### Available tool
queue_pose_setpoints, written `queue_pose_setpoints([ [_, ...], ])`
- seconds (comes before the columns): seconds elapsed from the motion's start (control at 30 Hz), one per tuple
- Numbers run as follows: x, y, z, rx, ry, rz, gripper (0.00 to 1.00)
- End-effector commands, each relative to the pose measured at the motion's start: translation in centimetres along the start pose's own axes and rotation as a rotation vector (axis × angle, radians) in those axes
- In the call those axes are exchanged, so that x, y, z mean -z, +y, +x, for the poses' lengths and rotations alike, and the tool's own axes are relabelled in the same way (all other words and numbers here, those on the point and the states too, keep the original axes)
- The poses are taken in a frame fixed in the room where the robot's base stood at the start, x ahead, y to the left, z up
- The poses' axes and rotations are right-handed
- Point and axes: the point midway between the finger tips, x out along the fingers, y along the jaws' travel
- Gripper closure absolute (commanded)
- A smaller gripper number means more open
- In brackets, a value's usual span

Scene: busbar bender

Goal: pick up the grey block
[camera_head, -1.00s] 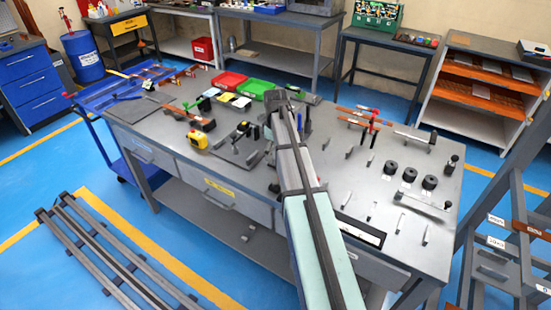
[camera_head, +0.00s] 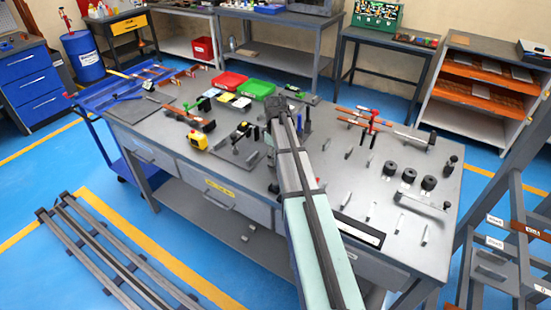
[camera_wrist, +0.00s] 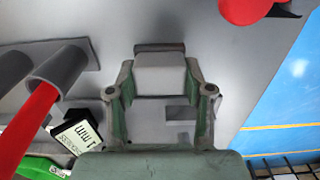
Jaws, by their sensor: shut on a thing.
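My gripper (camera_wrist: 161,66) is shut on a light grey block (camera_wrist: 160,78), which shows between its two green-grey fingers in the wrist view. A darker strip lies just beyond the block at the fingertips. Whether the block touches the surface below cannot be told. In the head view my arm reaches over the middle of the workbench (camera_head: 330,190), and the gripper and block cannot be made out there.
In the wrist view, a grey tube with a red rod (camera_wrist: 35,115) and a black label reading 1 mm (camera_wrist: 75,135) lie left, and a red round part (camera_wrist: 245,10) upper right. Black cylinders (camera_head: 409,175) and small tools stand on the bench's right side.

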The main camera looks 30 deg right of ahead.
Motion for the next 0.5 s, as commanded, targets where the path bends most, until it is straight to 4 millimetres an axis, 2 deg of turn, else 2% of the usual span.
queue_pose_setpoints([
  [0.27,0.0,0.0,-1.5,0.0,0.001,0.0,0.84],
  [0.37,0.1,0.0,-2.9,-0.001,0.001,0.0,0.84],
  [0.5,0.1,0.1,-5.9,-0.003,0.003,0.0,0.84],
])
